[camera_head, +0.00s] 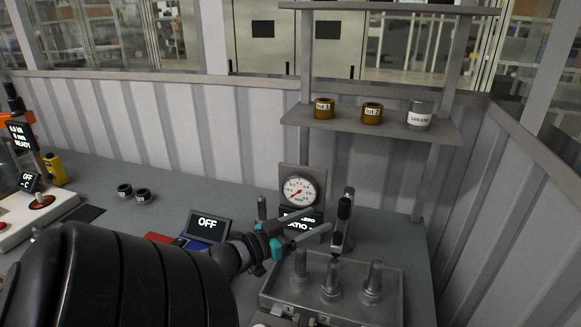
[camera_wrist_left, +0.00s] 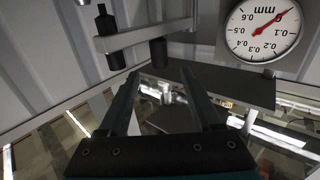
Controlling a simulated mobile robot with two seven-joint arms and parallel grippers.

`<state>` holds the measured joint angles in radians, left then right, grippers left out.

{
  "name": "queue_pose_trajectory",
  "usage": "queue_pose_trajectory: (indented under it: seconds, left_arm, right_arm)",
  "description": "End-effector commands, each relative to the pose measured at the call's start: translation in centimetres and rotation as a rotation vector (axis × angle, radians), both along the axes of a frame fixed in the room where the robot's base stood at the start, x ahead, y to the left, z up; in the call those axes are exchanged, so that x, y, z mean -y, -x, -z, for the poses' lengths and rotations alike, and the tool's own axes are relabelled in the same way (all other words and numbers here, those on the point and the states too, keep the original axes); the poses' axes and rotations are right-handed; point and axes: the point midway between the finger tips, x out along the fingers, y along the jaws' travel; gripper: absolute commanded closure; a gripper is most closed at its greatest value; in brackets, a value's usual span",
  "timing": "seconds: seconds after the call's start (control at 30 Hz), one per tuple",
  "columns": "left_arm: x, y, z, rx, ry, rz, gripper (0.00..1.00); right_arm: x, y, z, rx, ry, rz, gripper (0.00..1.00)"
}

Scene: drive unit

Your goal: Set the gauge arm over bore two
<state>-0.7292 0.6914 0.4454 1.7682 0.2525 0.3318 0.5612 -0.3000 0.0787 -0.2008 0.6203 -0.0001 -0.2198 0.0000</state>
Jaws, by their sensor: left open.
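The gauge arm (camera_head: 337,238) is a grey bar with a black upright knob (camera_head: 344,208), at the back of a grey tray-like unit (camera_head: 392,307). It also shows in the left wrist view (camera_wrist_left: 140,36), with its knob (camera_wrist_left: 106,22). A white dial gauge (camera_head: 299,191) stands behind, and shows in the wrist view (camera_wrist_left: 262,30). My left gripper (camera_head: 318,225) is open and empty, close to the arm's left side, apparently not touching it. My right gripper is out of view.
A shelf (camera_head: 390,130) holds two brass cups (camera_head: 324,108) (camera_head: 372,113) and a grey grease pot (camera_head: 420,115). A display reading OFF (camera_head: 208,226) lies left of the gripper. Two dark rings (camera_head: 143,196) (camera_head: 124,190) lie on the bench.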

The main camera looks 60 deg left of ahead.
Motion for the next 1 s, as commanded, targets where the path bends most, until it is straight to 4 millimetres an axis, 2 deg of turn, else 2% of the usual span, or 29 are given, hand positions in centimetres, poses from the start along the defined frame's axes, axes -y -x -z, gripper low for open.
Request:
queue_pose_trajectory:
  seconds: [0.2, 0.4, 1.0]
  left_arm:
    - [0.1, 3.4, 0.0, -0.003, 0.0, -0.002, 0.34]
    - [0.1, 5.2, 0.0, -0.001, 0.0, -0.001, 0.34]
    - [0.1, 5.5, 0.0, 0.0, -0.001, -0.001, 0.34]
  right_arm:
    - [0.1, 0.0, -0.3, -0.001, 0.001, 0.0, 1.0]
    - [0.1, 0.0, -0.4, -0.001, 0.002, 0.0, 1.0]
    - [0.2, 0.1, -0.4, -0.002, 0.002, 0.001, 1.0]
